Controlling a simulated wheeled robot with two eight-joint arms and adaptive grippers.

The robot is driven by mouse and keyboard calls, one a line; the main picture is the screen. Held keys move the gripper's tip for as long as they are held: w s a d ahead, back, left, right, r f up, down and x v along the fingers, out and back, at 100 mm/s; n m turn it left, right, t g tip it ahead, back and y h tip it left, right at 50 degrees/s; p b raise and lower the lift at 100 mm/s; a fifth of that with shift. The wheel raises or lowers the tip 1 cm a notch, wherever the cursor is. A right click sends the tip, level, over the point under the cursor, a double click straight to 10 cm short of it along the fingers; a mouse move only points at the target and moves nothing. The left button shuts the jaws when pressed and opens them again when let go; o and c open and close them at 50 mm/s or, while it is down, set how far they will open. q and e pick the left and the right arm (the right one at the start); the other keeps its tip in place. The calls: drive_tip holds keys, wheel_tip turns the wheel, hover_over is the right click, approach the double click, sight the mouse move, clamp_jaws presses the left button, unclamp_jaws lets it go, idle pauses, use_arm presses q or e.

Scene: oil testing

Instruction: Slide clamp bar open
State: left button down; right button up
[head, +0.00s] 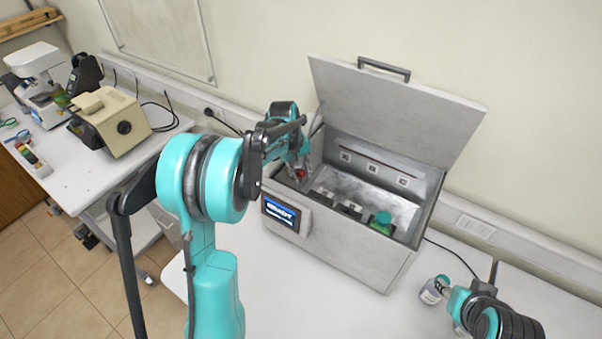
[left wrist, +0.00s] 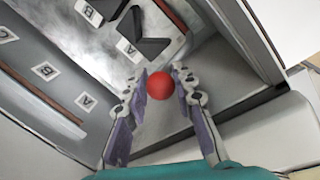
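A red ball knob (head: 300,174) sits inside the left end of the open grey metal test box (head: 345,245). It shows clearly in the left wrist view (left wrist: 160,85). My left gripper (head: 297,168) reaches down into the box there. In the left wrist view its two fingertips (left wrist: 160,76) lie against opposite sides of the knob, seemingly closed on it. The clamp bar itself is hard to make out. Dark holders (left wrist: 143,35) stand beside labels A and B. My right arm shows at the lower right; its fingertips cannot be made out.
The box lid (head: 395,110) stands raised. A green-capped bottle (head: 381,222) stands inside the box at the right. Another bottle (head: 432,292) stands on the white table (head: 330,305) near my right arm. A beige device (head: 112,122) and a microscope (head: 40,85) stand on the left bench.

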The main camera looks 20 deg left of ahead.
use_arm(q)
drive_tip(key=shift+s+a+b, duration=0.1)
drive_tip(key=shift+s+b, duration=0.35)
drive_tip(key=shift+s, duration=0.85)
drive_tip(key=shift+w, duration=0.1)
drive_tip(key=c, duration=1.3)
unclamp_jaws()
drive_tip(key=shift+o, duration=0.2)
drive_tip(key=shift+s+a, duration=0.1)
drive_tip(key=shift+s, duration=0.1)
drive_tip(key=shift+w+r, duration=0.1)
drive_tip(key=shift+r, duration=0.25)
wheel_tip(320, 180, up, 11)
drive_tip(key=s+a, duration=0.1)
drive_tip(key=s, duration=0.1)
drive_tip(key=shift+a, duration=0.3)
